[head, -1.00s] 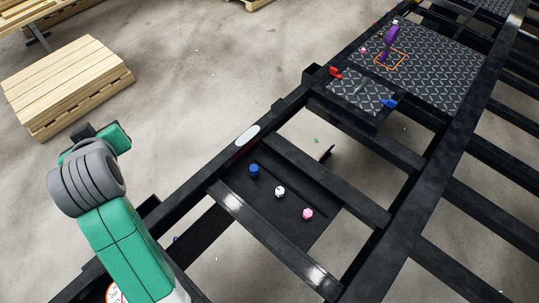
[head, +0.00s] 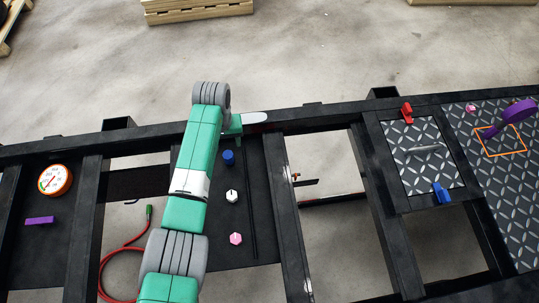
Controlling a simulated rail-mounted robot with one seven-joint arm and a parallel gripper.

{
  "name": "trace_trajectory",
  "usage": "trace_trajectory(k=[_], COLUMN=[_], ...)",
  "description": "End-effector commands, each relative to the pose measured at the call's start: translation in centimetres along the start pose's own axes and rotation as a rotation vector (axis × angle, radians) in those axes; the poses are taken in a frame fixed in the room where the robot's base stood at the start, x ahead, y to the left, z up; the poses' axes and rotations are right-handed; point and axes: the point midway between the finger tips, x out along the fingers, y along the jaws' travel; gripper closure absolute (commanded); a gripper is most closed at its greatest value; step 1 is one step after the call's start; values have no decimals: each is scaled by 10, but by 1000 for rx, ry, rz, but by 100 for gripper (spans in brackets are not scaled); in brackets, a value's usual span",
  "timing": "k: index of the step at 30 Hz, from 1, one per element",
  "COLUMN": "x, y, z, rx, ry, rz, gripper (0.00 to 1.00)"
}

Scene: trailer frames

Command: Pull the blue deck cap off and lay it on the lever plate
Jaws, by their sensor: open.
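The blue deck cap (head: 228,157) sits on a dark panel (head: 262,255) in the frame, in line with a white cap (head: 232,196) and a pink cap (head: 236,239). My arm passes close to the left of the blue cap in the picture. A large diamond-tread plate (head: 501,190) at the far right carries a purple lever (head: 512,113) and an orange square outline (head: 503,154). This looks like the lever plate.
A smaller tread plate (head: 412,170) has a red clip (head: 407,113), a blue clip (head: 441,193) and a grey bar (head: 424,149). Open gaps lie between the black beams. At left are a gauge (head: 55,180), a purple bar (head: 39,220) and a red hose (head: 112,254).

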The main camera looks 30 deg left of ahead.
Motion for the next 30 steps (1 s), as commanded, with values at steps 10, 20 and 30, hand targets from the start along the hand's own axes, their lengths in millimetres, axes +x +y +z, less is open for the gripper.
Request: trace_trajectory(k=[10,20,30], x=[3,23,69], y=[-5,-5,-4], z=[2,2,3], rx=[-8,-8,-8], ry=[-13,-12,-12], rz=[-4,-5,-4], gripper=[45,45,45])
